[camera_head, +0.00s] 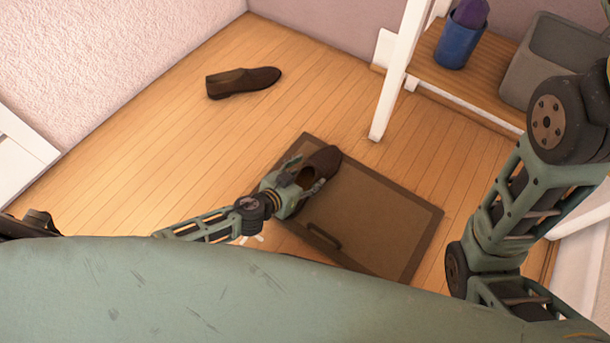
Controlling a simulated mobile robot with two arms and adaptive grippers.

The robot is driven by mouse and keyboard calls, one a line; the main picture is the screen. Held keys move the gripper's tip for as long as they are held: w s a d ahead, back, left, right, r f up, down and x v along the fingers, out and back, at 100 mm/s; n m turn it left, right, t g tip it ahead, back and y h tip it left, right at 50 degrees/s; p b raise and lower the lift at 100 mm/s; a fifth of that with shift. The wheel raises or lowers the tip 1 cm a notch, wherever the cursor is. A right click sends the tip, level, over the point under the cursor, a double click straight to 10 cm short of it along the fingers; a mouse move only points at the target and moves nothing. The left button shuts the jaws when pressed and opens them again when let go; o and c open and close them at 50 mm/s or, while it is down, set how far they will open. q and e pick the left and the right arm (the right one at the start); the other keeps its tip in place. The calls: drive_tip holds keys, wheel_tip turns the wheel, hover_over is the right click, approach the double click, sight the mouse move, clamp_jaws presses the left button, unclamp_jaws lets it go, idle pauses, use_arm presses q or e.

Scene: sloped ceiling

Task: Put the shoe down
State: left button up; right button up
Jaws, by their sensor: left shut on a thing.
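A dark brown shoe (321,166) is at the upper left part of a flat brown mat or board (385,220) on the floor. My left gripper (303,185) is shut on this shoe at its near end, and its fingers hide part of it. I cannot tell whether the shoe touches the board or hangs just above it. A second, similar brown shoe (243,82) lies on the bare wooden floor farther back to the left. My right arm shows at the right, but its gripper is out of view.
A shelf with white posts and a wooden board (440,75) stands at the back right. It holds a blue cup (459,44) with a purple thing in it and a grey bin (553,62). A dark handle-like strip (323,236) lies on the board's near side. The floor between the shoes is clear.

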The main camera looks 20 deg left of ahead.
use_arm(q)
drive_tip(key=shift+r, duration=0.1)
drive_tip(key=o, duration=1)
drive_tip(key=shift+f, duration=0.25)
drive_tip(key=o, duration=0.5)
drive_tip(key=shift+c, duration=0.2)
